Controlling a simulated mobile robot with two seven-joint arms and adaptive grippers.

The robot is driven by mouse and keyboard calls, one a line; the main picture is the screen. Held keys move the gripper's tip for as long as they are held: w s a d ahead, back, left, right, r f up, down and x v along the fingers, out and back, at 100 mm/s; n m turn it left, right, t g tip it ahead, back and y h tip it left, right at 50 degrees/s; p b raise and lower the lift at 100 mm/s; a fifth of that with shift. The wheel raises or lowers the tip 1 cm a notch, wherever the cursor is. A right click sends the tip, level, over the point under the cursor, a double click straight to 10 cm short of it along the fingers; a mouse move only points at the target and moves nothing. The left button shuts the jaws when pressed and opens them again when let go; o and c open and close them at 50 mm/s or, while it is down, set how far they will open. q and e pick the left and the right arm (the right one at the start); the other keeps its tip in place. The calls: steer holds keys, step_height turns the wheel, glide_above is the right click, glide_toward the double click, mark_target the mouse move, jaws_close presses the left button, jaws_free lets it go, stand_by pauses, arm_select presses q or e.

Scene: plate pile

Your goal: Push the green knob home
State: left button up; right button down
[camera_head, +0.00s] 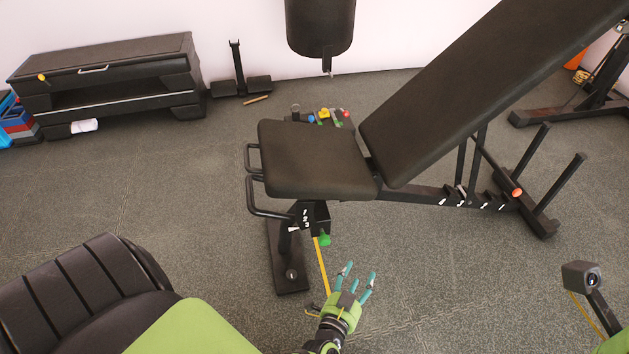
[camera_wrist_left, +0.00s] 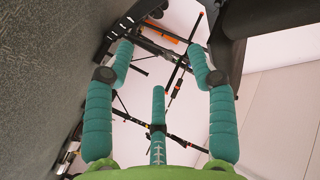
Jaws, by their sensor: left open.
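A green knob (camera_head: 324,239) sits low under the front of the bench seat (camera_head: 312,160), beside the black upright post. My left gripper (camera_head: 356,275) has teal fingers on a green palm. It is open and apart from the knob, lower and a little to the right of it in the head view. In the left wrist view, the fingers (camera_wrist_left: 160,65) are spread with nothing between them. I cannot make out the green knob in that view. My right gripper's fingers are not in view.
The bench's tilted backrest (camera_head: 470,95) rises to the right. Black side handles (camera_head: 262,198) stick out left of the seat. A punching bag (camera_head: 320,25) hangs behind, and a step bench (camera_head: 105,80) stands back left.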

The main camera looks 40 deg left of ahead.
arm_select(q)
steer(key=s+d+g+h+p, duration=0.1)
steer(key=s+g+h+p, duration=0.3)
steer(key=s+p, duration=1.4)
steer(key=g+p, duration=0.1)
steer(key=g, duration=0.3)
steer(key=shift+s+f+g, duration=0.3)
steer(key=shift+s+f, duration=0.05)
steer(key=shift+s, duration=0.05)
steer(key=shift+d, duration=0.15)
